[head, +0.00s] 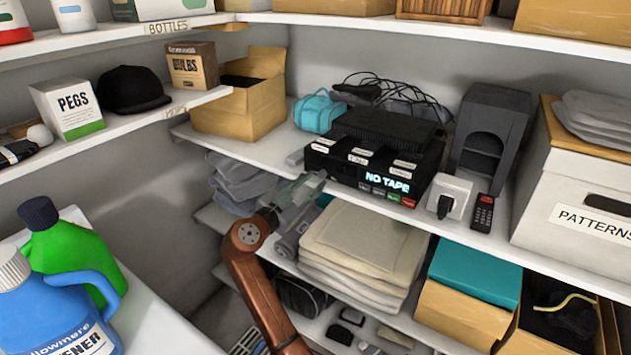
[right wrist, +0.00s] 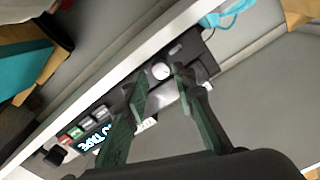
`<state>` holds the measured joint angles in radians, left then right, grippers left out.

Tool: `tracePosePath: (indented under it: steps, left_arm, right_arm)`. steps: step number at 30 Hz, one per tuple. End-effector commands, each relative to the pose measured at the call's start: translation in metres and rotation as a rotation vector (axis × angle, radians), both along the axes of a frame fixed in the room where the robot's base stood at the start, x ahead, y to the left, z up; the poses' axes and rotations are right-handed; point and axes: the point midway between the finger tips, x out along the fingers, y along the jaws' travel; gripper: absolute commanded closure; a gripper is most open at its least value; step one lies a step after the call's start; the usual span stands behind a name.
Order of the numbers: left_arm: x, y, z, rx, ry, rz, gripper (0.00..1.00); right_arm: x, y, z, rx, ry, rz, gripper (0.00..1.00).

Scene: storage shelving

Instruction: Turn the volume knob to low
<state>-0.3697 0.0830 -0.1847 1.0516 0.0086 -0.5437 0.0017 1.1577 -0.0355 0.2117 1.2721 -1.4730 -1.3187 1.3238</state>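The black tape player (head: 372,150) stands on the middle shelf, its lit display (head: 388,182) reading "NO TAPE". Its front also shows in the right wrist view (right wrist: 118,106). The round pale volume knob (right wrist: 161,71) is near the end of that front away from the display. I cannot make out its setting, nor the knob itself in the head view. My right gripper (head: 311,186) is at the player's left front corner. In the right wrist view its fingers (right wrist: 160,82) are apart, with the knob showing between their tips; no contact is visible. My left gripper is out of view.
A white plug box (head: 450,196) and a black remote (head: 483,213) are right of the player. A teal bag (head: 318,112) and an open carton (head: 240,102) stand left. Folded cloths (head: 362,245) lie on the shelf below. The shelf edge runs close under the gripper.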

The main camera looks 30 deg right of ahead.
Motion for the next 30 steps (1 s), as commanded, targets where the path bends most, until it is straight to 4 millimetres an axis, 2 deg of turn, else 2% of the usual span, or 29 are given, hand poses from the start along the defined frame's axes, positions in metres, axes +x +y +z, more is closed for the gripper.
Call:
tracePosePath:
  steps: [6, 16, 26, 30]
  left_arm:
    - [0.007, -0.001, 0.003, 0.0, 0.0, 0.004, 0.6]
    - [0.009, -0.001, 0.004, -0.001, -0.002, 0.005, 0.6]
    - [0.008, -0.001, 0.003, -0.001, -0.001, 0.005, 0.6]
    - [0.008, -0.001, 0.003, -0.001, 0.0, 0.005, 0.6]
  right_arm:
    - [0.01, -0.019, 0.0, 0.0, 0.0, 0.001, 0.76]
    - [0.012, -0.022, 0.0, 0.0, 0.0, 0.002, 0.76]
    - [0.012, -0.022, 0.0, 0.001, 0.0, 0.003, 0.99]
    - [0.012, -0.022, 0.0, 0.001, 0.0, 0.003, 1.0]
